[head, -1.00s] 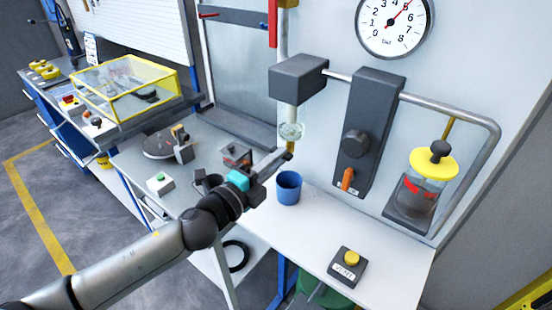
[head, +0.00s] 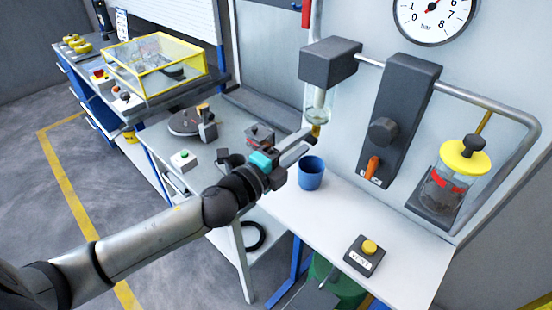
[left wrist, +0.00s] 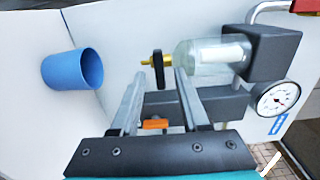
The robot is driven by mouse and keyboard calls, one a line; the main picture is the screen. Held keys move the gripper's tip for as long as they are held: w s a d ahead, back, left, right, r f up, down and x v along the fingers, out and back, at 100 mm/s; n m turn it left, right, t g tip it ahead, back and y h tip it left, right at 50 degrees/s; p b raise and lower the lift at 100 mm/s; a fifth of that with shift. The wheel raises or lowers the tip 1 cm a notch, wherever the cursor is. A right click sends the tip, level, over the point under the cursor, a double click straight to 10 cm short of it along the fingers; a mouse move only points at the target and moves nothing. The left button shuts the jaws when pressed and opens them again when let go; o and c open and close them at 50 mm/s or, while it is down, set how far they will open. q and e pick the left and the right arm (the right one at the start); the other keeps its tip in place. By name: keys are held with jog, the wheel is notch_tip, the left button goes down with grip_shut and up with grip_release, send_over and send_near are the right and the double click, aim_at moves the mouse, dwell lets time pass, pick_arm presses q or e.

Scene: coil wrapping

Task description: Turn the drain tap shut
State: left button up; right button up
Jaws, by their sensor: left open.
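The drain tap (head: 316,131) is a small brass fitting under the clear glass bowl (head: 320,106) on the wall. In the left wrist view the tap's black handle (left wrist: 158,70) stands across the brass stem, beside the glass bowl (left wrist: 205,57). My left gripper (head: 303,140) is open, with its fingertips close to the tap from the left. In the left wrist view the handle appears between the two fingertips (left wrist: 158,76); I cannot tell whether they touch it. My right gripper is not in view.
A blue cup (head: 311,173) stands on the white bench below the tap. A dark wall panel (head: 402,110) with a knob and orange lever (head: 373,166) is to the right. A yellow-lidded jar (head: 452,178) and a vent button box (head: 364,255) are further right.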

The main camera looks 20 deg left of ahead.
pick_arm(q)
jog(key=b+v, duration=0.3)
jog(key=v, duration=1.2)
dwell(0.6)
